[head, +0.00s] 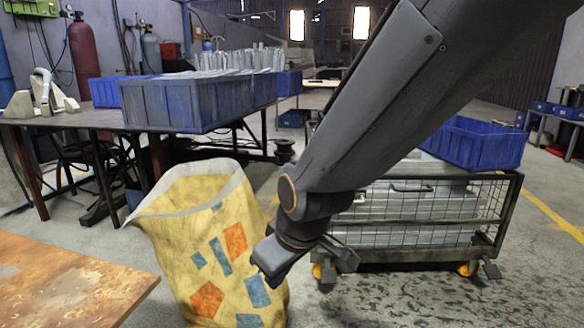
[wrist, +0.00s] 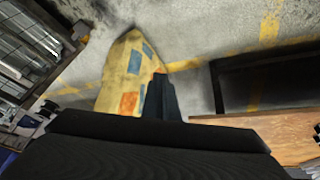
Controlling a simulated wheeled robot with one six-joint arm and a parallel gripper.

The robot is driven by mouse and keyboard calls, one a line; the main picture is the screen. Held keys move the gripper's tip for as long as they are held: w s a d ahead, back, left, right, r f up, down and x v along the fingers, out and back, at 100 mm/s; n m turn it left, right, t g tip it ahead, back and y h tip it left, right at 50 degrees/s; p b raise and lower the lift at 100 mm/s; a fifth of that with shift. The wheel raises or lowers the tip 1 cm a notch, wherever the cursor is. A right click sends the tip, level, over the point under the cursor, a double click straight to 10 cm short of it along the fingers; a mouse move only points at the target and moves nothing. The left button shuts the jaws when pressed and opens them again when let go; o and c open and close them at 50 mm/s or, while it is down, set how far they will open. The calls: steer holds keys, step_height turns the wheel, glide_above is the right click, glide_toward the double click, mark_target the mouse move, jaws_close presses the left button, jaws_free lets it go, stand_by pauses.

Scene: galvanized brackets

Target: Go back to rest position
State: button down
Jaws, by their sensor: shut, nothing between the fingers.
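My gripper (head: 272,270) hangs at the end of my dark grey arm, in front of the right side of a yellow patterned sack (head: 205,255) in the head view. Its fingers are shut and hold nothing. In the wrist view, the dark gripper (wrist: 162,98) overlaps the right part of the sack (wrist: 122,80). I cannot tell whether it touches the sack. My arm hides part of the scene in the middle of the head view.
A blue crate with metal brackets (head: 190,105) stands on a dark table (head: 105,118). A wire-mesh trolley (head: 420,255) carries a blue bin (head: 470,145) at right. A wooden tabletop (head: 65,285) is at lower left. The floor (head: 545,270) at far right is clear.

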steer(key=s+d+r+m+g+h, duration=0.1)
steer(key=s+r+g, duration=0.1)
steer(key=s, duration=0.7)
steer(key=s+r+m+g, duration=0.1)
steer(key=s+m+g, duration=0.1)
steer(key=s, duration=0.7)
steer(key=d+r+m+h+p, duration=0.1)
steer(key=d+r+m+p, duration=0.2)
steer(key=d+r+p, duration=0.7)
steer(key=d+r+m+p, duration=0.3)
steer(key=d+r+p, duration=0.8)
steer(key=r+p, duration=0.7)
steer(key=shift+w+r+h+p, duration=0.25)
steer(key=shift+r+h+p, duration=0.15)
steer(key=shift+p, duration=4.65)
